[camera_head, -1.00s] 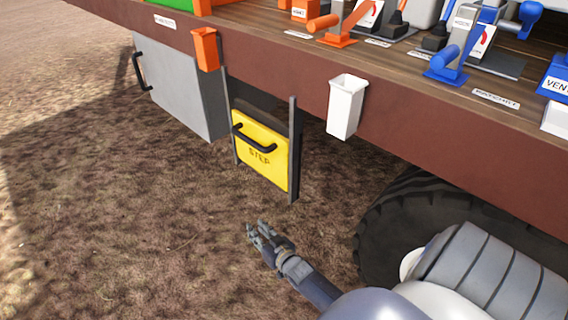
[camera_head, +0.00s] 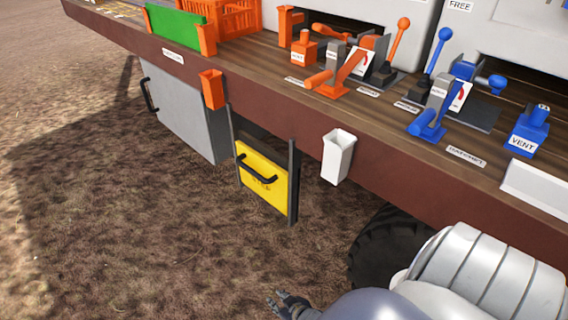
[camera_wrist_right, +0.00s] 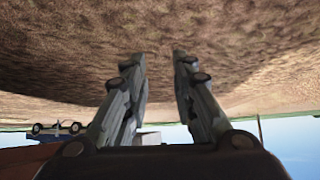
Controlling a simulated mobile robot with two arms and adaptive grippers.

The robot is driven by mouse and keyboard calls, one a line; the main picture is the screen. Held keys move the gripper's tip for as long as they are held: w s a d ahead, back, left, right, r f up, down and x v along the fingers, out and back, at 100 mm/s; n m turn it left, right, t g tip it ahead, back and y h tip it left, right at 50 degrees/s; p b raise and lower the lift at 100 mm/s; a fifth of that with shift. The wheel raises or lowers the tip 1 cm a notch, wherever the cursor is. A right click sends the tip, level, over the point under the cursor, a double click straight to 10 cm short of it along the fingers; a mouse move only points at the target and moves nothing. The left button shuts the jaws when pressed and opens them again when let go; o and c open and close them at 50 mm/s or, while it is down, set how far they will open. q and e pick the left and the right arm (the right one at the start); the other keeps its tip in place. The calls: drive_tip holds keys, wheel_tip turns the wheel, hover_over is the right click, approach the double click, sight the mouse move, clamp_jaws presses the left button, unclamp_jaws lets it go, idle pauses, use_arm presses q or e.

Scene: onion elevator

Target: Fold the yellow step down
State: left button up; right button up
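The yellow step (camera_head: 262,188) is a flat panel with a black handle (camera_head: 258,169) across its upper part. It stands upright between two dark vertical rails below the edge of the trailer deck. My right gripper (camera_head: 280,299) is at the bottom of the head view, in front of and below the step, well apart from it. My left gripper does not show.
The trailer deck (camera_head: 160,45) overhangs the step and carries orange and blue levers. An orange holder (camera_head: 212,90) and a white holder (camera_head: 338,156) hang from its edge. A grey box (camera_head: 180,112) is at left, a tyre (camera_head: 380,248) at right. The ground before the step is clear.

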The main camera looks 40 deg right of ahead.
drive_tip(key=s, duration=0.1)
drive_tip(key=s+a+g+p, duration=0.1)
drive_tip(key=s, duration=0.1)
drive_tip(key=shift+s+f, duration=0.1)
drive_tip(key=shift+s, duration=0.2)
idle(0.3)
